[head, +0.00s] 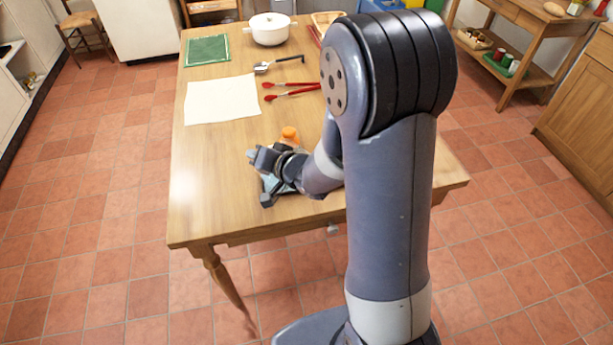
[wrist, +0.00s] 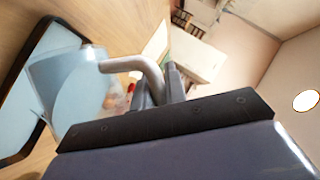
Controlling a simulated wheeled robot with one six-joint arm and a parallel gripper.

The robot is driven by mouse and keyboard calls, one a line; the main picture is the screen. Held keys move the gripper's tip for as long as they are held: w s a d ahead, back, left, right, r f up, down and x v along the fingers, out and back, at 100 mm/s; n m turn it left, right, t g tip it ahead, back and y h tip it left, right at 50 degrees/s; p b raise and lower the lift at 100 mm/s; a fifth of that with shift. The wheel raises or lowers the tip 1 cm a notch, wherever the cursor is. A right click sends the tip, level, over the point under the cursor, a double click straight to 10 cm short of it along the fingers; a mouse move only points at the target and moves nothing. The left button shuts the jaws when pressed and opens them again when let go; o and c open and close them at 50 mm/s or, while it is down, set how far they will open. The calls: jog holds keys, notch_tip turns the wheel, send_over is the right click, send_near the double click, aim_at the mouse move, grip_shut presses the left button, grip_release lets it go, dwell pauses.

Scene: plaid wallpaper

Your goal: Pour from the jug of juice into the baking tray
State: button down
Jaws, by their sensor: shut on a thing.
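My gripper (wrist: 160,88) is shut on the grey handle of the jug (wrist: 143,66) in the wrist view. The jug's see-through, pale body stretches left from the handle, and I cannot tell its exact tilt or how much juice it holds. The baking tray (wrist: 16,152), dark-rimmed with a pale blue inside, lies on the table beyond the jug and is partly covered by it. In the head view my gripper (head: 262,178) is low over the near part of the table. My wrist hides most of the jug and tray there.
An orange object (head: 290,133) shows just behind my wrist on the wooden table (head: 215,215). Farther back are a cream sheet (head: 222,100), red tongs (head: 291,91), a ladle (head: 275,65), a green board (head: 207,50) and a white pot (head: 270,30). The table's near left is clear.

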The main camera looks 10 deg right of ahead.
jog(key=a+f+n+h+b, duration=0.1)
jog(key=b, duration=0.4)
jog(key=s+a+f+n+h+b, duration=0.1)
jog(key=a+b, duration=0.1)
jog(key=b, duration=0.3)
jog(key=shift+s+a+f+t, duration=0.15)
jog(key=shift+a+f+t, duration=0.1)
jog(key=shift+f+t, duration=0.15)
jog(key=shift+b, duration=0.6)
jog(key=shift+s+a+f+n+b, duration=0.15)
jog(key=shift+a+n+b, duration=0.2)
jog(key=shift+b, duration=0.55)
jog(key=shift+r+p, duration=0.2)
jog(key=shift+p, duration=0.55)
jog(key=p, duration=0.3)
jog(key=shift+s+a+f+n, duration=0.1)
jog(key=shift+a+n, duration=0.15)
jog(key=shift+a, duration=0.05)
